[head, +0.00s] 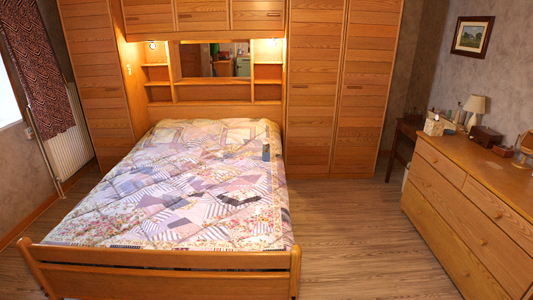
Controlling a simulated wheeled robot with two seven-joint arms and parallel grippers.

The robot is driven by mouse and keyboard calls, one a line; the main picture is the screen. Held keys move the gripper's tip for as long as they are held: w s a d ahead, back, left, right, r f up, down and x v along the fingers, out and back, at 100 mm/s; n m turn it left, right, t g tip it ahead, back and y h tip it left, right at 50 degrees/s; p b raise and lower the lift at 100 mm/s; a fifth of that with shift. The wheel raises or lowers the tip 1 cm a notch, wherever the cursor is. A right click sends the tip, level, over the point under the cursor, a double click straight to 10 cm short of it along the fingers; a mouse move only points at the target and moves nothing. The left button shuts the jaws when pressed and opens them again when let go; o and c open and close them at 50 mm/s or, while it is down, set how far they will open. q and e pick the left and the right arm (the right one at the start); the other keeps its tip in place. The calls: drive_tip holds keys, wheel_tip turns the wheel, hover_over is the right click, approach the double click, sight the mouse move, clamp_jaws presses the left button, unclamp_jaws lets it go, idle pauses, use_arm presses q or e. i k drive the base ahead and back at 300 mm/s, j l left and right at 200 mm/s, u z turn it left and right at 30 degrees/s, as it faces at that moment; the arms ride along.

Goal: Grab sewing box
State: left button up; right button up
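Several small items stand at the far end of the wooden dresser (470,215) on the right and on the desk behind it. A dark brown box (485,136) there could be the sewing box, but it is too small to be sure. A pale box-like item (433,125) stands to its left, its kind unclear. Neither of my grippers is in the head view.
A bed (190,180) with a patchwork quilt fills the middle left, its wooden footboard (160,272) nearest me. Wooden cabinets (335,90) line the back wall. A small lamp (474,106) stands near the brown box. The floor (350,225) between bed and dresser is clear.

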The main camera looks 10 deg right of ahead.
sight(265, 154)
drive_tip(key=i+l+z, duration=0.4)
drive_tip(key=l, duration=0.2)
drive_tip(key=i+l+z, duration=0.35)
drive_tip(key=i+l, duration=0.15)
drive_tip(key=i+l+z, duration=0.4)
drive_tip(key=i, duration=0.15)
drive_tip(key=i+z, duration=0.35)
drive_tip(key=i, duration=0.25)
drive_tip(key=i+j+u, duration=0.1)
drive_tip(key=i+u, duration=0.25)
drive_tip(key=i, duration=0.2)
drive_tip(key=i+l+u, duration=0.1)
drive_tip(key=i+u, duration=0.25)
drive_tip(key=i, duration=0.2)
drive_tip(key=i+l+u, duration=0.35)
drive_tip(key=i, duration=0.25)
drive_tip(key=i+u, duration=0.25)
drive_tip(key=i, duration=1.4)
